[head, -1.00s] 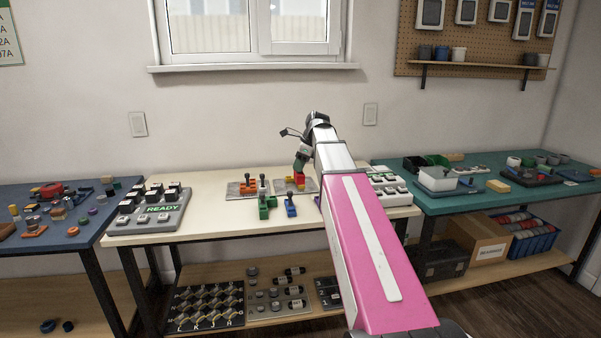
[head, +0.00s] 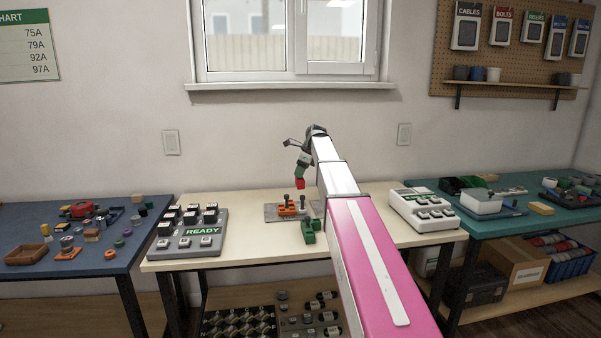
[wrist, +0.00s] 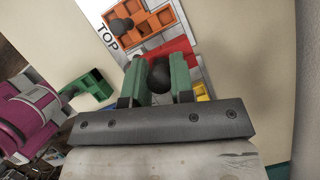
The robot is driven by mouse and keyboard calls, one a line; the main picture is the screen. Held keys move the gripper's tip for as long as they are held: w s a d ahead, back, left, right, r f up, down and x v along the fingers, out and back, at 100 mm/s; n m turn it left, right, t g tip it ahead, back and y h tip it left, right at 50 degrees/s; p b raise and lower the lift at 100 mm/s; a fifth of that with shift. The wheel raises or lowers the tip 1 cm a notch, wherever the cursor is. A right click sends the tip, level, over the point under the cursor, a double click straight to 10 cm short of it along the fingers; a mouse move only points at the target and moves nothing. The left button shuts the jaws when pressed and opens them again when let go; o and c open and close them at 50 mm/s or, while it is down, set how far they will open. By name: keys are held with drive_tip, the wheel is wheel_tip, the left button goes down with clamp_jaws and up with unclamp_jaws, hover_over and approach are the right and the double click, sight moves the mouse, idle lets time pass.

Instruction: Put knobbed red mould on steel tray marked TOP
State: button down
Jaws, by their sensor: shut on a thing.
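My gripper (head: 302,174) is shut on the black ball knob (wrist: 160,74) of the red mould (head: 300,184), between its two green fingers. The red mould (wrist: 178,52) hangs under the fingers, partly hidden by them in the wrist view. In the head view it is in the air above the cream table. The steel tray (head: 269,213) lies below and slightly left, with an orange knobbed mould (head: 288,209) on it. In the wrist view a white strip reading TOP (wrist: 107,37) runs beside the orange mould (wrist: 130,28).
A green mould (head: 308,231) stands in front of the tray. The READY keypad (head: 188,238) is at the left, a white keypad (head: 424,208) at the right. My arm hides part of the table.

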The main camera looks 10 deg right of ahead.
drive_tip(key=shift+f, duration=4.15)
drive_tip(key=shift+f, duration=0.5)
drive_tip(key=c, duration=0.9)
unclamp_jaws()
drive_tip(key=shift+r, duration=0.1)
drive_tip(key=v, duration=1)
drive_tip(key=shift+d+r, duration=0.15)
drive_tip(key=shift+r, duration=0.1)
